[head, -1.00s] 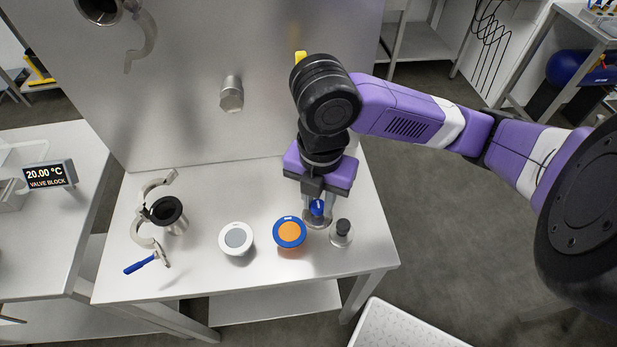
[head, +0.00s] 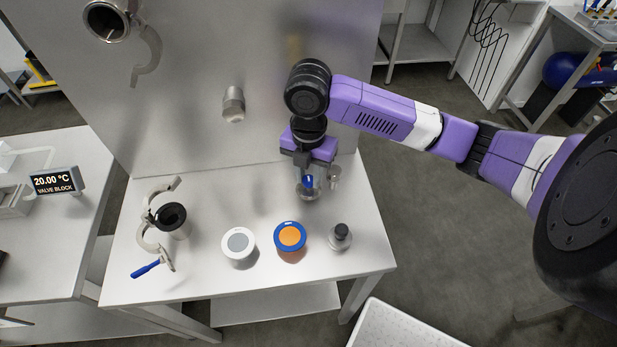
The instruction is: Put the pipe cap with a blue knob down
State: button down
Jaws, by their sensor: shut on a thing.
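The pipe cap with a blue knob (head: 309,193) is a metal disc with a blue knob on top. It is below my gripper (head: 308,178), at the back right part of the steel table (head: 215,290). My gripper points down and is shut on the cap's blue knob, its fingers hiding part of it. I cannot tell whether the cap's underside touches the tabletop.
A blue-rimmed orange disc (head: 290,236), a white-rimmed grey disc (head: 238,243) and a black-knobbed metal cap (head: 340,235) stand in front. A dark pipe piece (head: 172,217) and an open clamp with blue handle (head: 146,269) are left. The steel panel (head: 230,150) rises behind.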

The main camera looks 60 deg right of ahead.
jog(key=shift+f, duration=0.65)
jog(key=shift+w+d+f+p, duration=0.15)
jog(key=shift+f+p, duration=0.1)
jog(key=shift+p, duration=0.2)
jog(key=shift+f+b, duration=0.3)
jog(key=shift+f, duration=0.05)
jog(key=c, duration=1.1)
grip_release()
jog(key=shift+c, duration=0.2)
jog(key=shift+r, duration=0.15)
